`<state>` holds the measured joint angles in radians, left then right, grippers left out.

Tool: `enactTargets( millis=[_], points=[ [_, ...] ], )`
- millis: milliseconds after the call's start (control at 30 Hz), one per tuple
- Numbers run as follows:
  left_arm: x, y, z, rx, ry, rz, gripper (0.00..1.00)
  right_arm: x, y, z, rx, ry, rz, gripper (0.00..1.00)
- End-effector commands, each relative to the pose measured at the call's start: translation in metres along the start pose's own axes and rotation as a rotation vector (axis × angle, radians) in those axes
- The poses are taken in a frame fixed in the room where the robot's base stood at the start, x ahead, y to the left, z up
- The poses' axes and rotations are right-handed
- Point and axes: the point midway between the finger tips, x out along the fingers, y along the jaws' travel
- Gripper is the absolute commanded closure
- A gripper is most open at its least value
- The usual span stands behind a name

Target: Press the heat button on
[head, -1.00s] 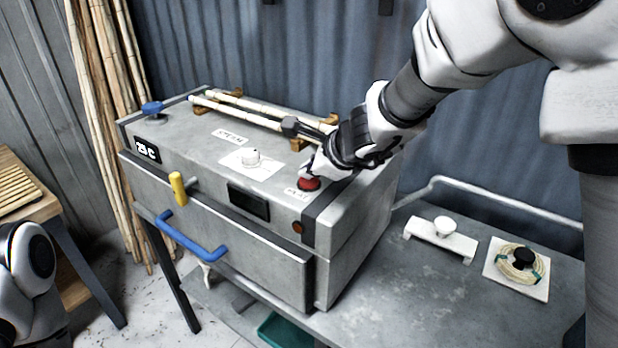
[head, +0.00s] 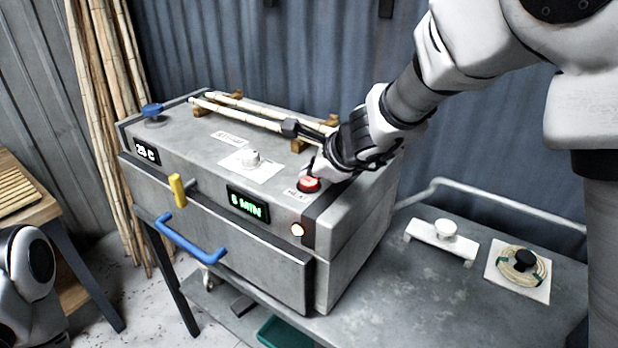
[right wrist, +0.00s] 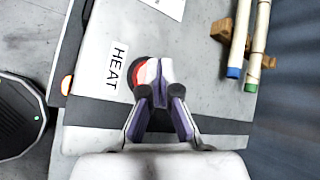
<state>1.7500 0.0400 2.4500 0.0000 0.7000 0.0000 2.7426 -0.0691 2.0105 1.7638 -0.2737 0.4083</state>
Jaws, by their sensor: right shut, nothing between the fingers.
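The red heat button (head: 308,184) sits on the top front right of the grey steam box (head: 200,150), by a "HEAT" label. It also shows in the right wrist view (right wrist: 142,78), partly covered by the fingertips. My right gripper (head: 318,166) is shut and empty, its tips at the button and seeming to touch it. In the right wrist view the shut fingers (right wrist: 154,75) overlap the button's right side. The display (head: 248,204) on the box front reads "6 MIN" in green, and the small lamp (head: 298,230) glows. My left gripper is not in view.
Rattan poles (head: 250,112) lie on wooden rests at the back of the box top. A metal bench (head: 400,290) holds a coil (head: 520,264) at right.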

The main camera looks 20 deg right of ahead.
Motion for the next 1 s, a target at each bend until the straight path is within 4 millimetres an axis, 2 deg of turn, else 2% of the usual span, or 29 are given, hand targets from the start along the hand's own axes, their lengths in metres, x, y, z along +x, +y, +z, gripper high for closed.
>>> enactTargets(
  millis=[300,800,1000],
  points=[
    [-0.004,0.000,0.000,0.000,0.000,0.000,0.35,-0.004,-0.003,0.003,0.000,-0.001,-0.001,1.00],
    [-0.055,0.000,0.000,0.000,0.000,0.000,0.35,-0.044,-0.032,0.032,0.000,-0.001,-0.001,1.00],
    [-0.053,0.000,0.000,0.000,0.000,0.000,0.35,-0.043,-0.032,0.031,0.000,-0.001,-0.001,1.00]
  ],
)
